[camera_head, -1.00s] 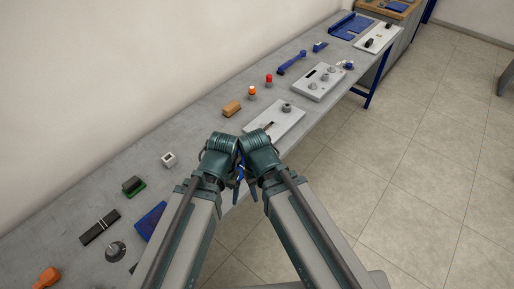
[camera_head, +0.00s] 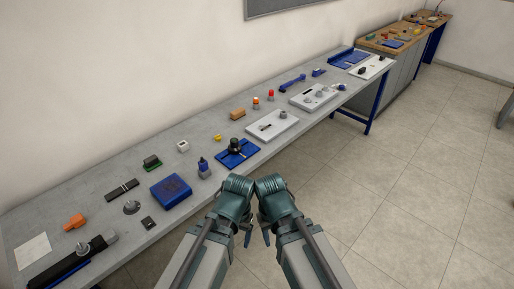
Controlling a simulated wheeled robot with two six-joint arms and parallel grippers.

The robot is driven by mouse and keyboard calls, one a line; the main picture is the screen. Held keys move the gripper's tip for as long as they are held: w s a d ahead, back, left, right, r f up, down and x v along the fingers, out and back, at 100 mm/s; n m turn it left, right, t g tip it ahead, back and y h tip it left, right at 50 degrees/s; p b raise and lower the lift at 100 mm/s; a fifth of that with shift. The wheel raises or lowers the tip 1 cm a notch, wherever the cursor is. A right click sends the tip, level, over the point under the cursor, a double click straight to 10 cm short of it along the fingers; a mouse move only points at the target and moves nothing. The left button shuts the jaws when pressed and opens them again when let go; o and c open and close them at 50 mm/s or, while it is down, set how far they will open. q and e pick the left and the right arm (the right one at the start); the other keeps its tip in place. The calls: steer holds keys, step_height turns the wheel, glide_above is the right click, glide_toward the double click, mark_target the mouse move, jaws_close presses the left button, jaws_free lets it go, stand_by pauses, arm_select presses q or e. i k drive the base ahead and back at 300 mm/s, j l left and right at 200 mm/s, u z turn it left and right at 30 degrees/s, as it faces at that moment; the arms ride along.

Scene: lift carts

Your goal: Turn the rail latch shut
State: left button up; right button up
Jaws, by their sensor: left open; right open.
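A long grey bench (camera_head: 100,188) runs from the lower left to the upper right. I cannot tell for sure which fixture is the rail latch. A long black rail (camera_head: 62,270) with a round metal knob (camera_head: 83,248) lies at its near left end. A white plate (camera_head: 262,132) with a dark slot and a grey knob (camera_head: 283,114) lies mid-bench. My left gripper (camera_head: 247,236) and my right gripper (camera_head: 266,235) hang side by side in front of the bench, apart from these fixtures. Both are open and empty; their fingers show small.
A blue box (camera_head: 171,191), a blue plate with a black knob (camera_head: 238,154) and an orange piece (camera_head: 75,221) are on the bench. Another white panel (camera_head: 315,97) lies further back. The tiled floor (camera_head: 410,180) to the right is clear.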

mark_target(217, 138)
steer(key=i+j+z, duration=0.2)
steer(key=i+z, duration=0.2)
steer(key=i+j+z, duration=0.35)
steer(key=i, duration=0.05)
